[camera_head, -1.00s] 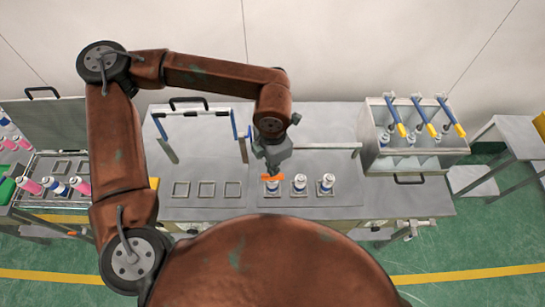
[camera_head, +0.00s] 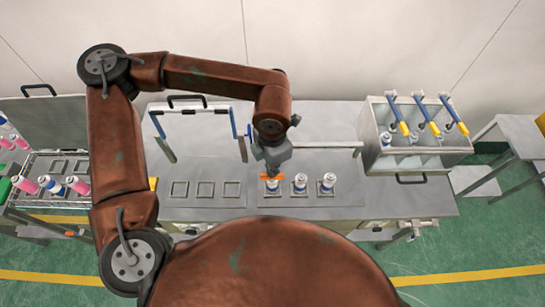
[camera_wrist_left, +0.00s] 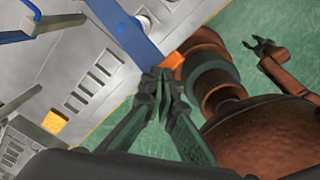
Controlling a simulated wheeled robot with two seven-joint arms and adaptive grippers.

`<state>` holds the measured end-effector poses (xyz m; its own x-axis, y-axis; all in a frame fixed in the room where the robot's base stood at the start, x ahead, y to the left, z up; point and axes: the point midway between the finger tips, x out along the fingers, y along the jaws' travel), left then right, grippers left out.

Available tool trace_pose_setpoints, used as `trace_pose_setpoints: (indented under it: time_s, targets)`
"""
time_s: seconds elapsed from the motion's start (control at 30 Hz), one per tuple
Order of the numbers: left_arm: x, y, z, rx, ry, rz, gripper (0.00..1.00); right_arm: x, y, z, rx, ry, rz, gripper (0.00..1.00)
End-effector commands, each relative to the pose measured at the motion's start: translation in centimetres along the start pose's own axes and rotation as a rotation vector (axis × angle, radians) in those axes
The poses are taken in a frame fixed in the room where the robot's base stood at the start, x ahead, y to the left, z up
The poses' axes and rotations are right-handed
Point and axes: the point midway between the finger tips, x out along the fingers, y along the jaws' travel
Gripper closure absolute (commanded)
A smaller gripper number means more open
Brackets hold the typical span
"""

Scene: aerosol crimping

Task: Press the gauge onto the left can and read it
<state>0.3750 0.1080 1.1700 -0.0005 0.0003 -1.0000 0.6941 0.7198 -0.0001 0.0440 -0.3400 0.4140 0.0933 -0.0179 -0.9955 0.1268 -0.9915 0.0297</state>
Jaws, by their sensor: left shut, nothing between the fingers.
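The left can (camera_head: 272,185) stands upright in a holder on the bench, the leftmost of three white-and-blue cans. My left gripper (camera_head: 272,171) is just above and behind it. An orange piece (camera_head: 272,176) lies between the gripper tips and the can's top; I cannot tell whether it is the gauge. In the left wrist view my left gripper (camera_wrist_left: 160,84) is shut and empty, with the orange piece (camera_wrist_left: 173,60) by its tips. No gauge face is readable. My right gripper (camera_wrist_left: 263,47) shows small in the left wrist view, fingers apart.
The middle can (camera_head: 300,184) and right can (camera_head: 327,184) stand close to the right. Empty square holders (camera_head: 205,189) lie left. A box with blue-and-yellow levers (camera_head: 420,160) stands at the right. A rack of pink and blue cans (camera_head: 50,205) is at the left.

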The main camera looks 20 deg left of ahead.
Motion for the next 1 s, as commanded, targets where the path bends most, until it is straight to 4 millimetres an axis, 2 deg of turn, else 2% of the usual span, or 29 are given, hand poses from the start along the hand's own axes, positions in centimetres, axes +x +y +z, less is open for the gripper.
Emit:
trace_pose_setpoints:
  time_s: [0.23,1.0]
  targets:
    - [0.6,0.0,0.0,0.000,0.000,0.000,1.00,0.6,0.0,0.1,0.000,-0.001,0.000,0.60]
    - [4.3,-0.7,-0.4,0.000,0.000,0.000,1.00,4.0,-0.2,0.8,0.000,-0.008,-0.001,0.60]
